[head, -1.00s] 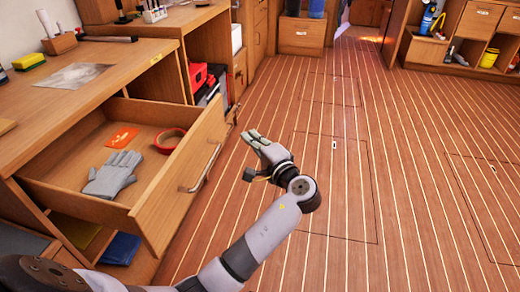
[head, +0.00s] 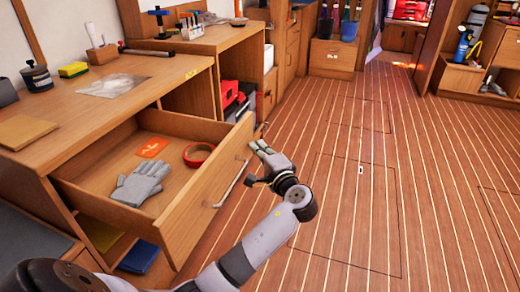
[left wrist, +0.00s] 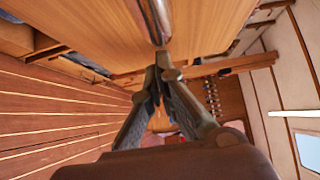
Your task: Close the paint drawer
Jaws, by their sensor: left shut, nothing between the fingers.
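The wooden paint drawer (head: 190,213) is pulled open under the workbench at the left of the head view. Its metal handle (head: 231,184) is on the front panel; in the left wrist view the handle (left wrist: 153,20) shows at the top, against the drawer front (left wrist: 215,22). In the drawer lie a grey glove (head: 141,184), a red tape ring (head: 198,155) and an orange card (head: 152,147). My left gripper (head: 257,148) is shut and empty, just outside the drawer front near the handle's far end. I cannot tell whether it touches. My right gripper is out of view.
The workbench top (head: 100,120) above the drawer carries a yellow sponge (head: 73,69), a dark jar (head: 37,76) and a wooden board (head: 23,132). Below the drawer are yellow and blue items (head: 139,257). The striped plank floor (head: 400,180) to the right is clear.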

